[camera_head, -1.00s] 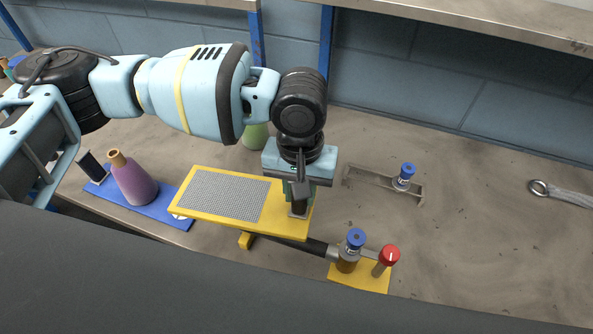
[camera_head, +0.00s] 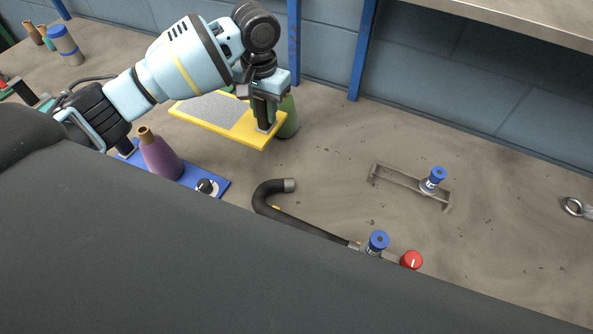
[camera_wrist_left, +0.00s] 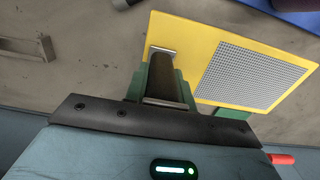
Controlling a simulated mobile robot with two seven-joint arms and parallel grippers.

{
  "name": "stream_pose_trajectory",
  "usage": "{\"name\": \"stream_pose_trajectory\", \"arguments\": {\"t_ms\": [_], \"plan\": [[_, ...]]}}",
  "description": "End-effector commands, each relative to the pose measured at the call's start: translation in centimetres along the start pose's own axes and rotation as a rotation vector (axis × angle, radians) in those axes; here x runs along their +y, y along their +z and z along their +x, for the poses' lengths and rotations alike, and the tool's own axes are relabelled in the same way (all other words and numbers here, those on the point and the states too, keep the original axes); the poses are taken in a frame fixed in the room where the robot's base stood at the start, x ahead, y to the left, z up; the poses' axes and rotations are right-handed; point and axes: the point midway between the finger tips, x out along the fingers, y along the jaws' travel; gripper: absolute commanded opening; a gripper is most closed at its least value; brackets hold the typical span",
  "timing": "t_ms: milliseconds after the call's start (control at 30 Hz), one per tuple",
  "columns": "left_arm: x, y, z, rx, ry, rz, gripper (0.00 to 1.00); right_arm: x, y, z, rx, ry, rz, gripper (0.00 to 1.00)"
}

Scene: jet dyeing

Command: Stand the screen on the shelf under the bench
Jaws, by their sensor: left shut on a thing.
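The screen is a flat yellow frame (camera_head: 238,133) with a grey mesh panel. In the head view it is left of centre, clear of the hooked black pipe and seen over the bench (camera_head: 330,190). My left gripper (camera_head: 264,128) is shut on the screen at its right end, pointing down. In the left wrist view the yellow frame (camera_wrist_left: 196,50) extends right from my left gripper (camera_wrist_left: 163,55), mesh to the right. The shelf under the bench is not in view. My right gripper is not in view.
A green cone (camera_head: 289,120) stands close behind the screen's right end. A purple cone (camera_head: 160,158) stands on a blue base at left. A hooked black pipe (camera_head: 264,200) runs toward a blue-capped valve (camera_head: 377,242) and red knob (camera_head: 411,260). A metal bracket (camera_head: 398,180) lies right.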

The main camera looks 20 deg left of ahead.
Motion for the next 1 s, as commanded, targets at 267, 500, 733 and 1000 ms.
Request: {"name": "stream_pose_trajectory", "arguments": {"t_ms": [267, 500, 733, 1000], "plan": [[-6.8, 0.6, 1.1, 0.014, -0.002, -0.004, 0.0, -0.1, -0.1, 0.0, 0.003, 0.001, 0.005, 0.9], [-7.3, 0.6, 1.5, 0.015, -0.002, -0.001, 0.0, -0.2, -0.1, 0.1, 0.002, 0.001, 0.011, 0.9], [-7.3, 0.6, 5.0, 0.011, -0.001, -0.002, 0.0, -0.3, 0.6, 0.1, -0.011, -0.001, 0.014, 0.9], [-7.2, 0.5, 6.2, 0.018, -0.002, -0.002, 0.0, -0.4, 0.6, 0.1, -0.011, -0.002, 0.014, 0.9]]}}
